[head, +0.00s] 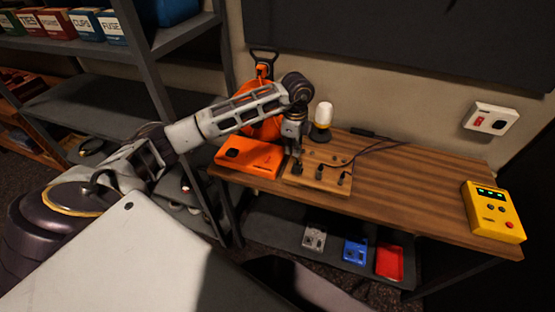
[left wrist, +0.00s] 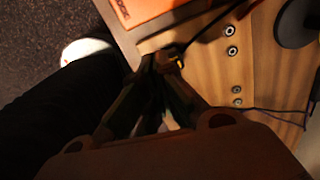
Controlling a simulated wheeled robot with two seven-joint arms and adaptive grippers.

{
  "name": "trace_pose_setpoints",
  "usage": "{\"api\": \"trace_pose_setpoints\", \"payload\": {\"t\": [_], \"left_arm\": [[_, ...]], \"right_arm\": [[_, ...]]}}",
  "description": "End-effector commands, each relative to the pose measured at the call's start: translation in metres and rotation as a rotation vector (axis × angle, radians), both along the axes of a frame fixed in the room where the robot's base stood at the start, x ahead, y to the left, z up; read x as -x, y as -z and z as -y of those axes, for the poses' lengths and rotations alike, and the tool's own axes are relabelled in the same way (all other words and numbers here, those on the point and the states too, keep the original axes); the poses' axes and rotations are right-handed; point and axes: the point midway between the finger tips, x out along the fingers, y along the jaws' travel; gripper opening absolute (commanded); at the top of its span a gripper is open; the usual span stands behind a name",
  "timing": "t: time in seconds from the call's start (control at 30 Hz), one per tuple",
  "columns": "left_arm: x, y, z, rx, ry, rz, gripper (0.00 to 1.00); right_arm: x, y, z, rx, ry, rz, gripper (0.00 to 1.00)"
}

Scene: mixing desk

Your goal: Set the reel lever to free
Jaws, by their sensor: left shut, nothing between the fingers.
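An orange reel (head: 260,125) stands at the back left of the desk, partly hidden behind my left arm. Its black handle (head: 264,55) shows above it. I cannot make out its lever. My left gripper (head: 296,158) points down over the left end of a wooden socket board (head: 325,180), in front of the reel and apart from it as far as I can tell. In the left wrist view the gripper's fingers (left wrist: 160,85) are together and empty, and a small dark and yellow plug-like piece (left wrist: 174,62) shows by their tips. My right gripper is not in view.
An orange case (head: 250,157) lies left of the board; it also shows in the left wrist view (left wrist: 145,8). A white-topped lamp (head: 322,118) stands behind the board. Dark cables (head: 368,150) run rightward. A yellow box (head: 492,211) sits at the right; the desk between is clear.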

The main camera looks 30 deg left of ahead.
Motion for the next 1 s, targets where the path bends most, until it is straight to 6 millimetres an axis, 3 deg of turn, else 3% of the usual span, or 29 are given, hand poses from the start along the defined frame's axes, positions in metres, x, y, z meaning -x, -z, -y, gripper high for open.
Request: {"api": "trace_pose_setpoints", "payload": {"t": [0.1,0.3,0.77,1.0], "left_arm": [[-0.001,-0.008,-0.024,-0.082,-0.063,-0.01,0.0],[0.0,-0.015,-0.043,-0.146,-0.118,-0.019,0.0],[0.0,-0.014,-0.044,-0.149,-0.122,-0.021,0.0],[0.001,0.0,-0.046,-0.149,-0.122,-0.023,0.0]], "right_arm": [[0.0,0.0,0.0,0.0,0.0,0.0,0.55],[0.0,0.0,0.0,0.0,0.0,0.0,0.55],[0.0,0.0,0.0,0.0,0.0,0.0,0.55],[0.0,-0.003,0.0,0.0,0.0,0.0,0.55]]}}
